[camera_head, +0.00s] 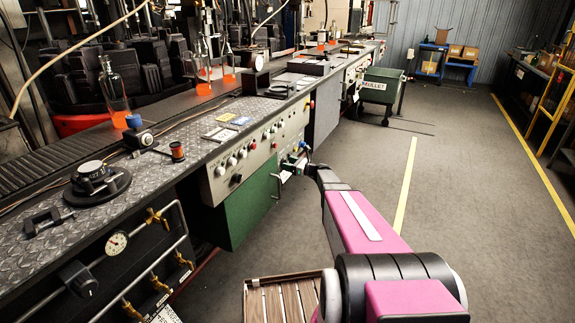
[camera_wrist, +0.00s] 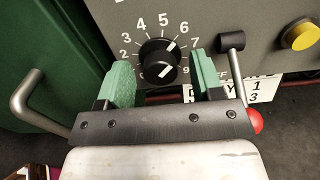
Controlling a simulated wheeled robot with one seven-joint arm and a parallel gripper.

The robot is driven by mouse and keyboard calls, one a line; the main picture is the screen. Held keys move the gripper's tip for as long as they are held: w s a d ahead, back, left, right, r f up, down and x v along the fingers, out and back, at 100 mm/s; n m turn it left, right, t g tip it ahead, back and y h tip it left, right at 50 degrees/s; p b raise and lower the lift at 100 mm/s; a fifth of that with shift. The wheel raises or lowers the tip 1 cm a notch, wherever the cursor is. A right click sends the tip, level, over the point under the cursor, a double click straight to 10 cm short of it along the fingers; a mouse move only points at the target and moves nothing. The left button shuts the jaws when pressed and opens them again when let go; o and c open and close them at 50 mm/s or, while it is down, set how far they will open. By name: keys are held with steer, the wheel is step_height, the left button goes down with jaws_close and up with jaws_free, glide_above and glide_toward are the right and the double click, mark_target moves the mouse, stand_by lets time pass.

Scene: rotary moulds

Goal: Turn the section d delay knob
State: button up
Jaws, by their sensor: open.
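In the wrist view, a black round knob (camera_wrist: 159,60) with white pointer marks sits on a grey panel (camera_wrist: 205,22), with a printed number scale around its upper side. My gripper (camera_wrist: 162,82) is open, with one green finger pad on each side of the knob. The pads appear apart from the knob. A partly hidden label (camera_wrist: 262,90) lies below right of the knob; its full text cannot be read. In the head view, my gripper (camera_head: 290,168) is at the front of the bench panels, small and partly hidden by my arm.
A red ball (camera_wrist: 255,121) is close to my gripper's right end. A grey handle (camera_wrist: 32,105) is at left. A wooden slatted pallet (camera_head: 283,300) lies on the floor.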

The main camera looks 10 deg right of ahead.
steer(key=shift+w+a, duration=0.25)
steer(key=shift+a, duration=0.15)
steer(key=c, duration=0.9)
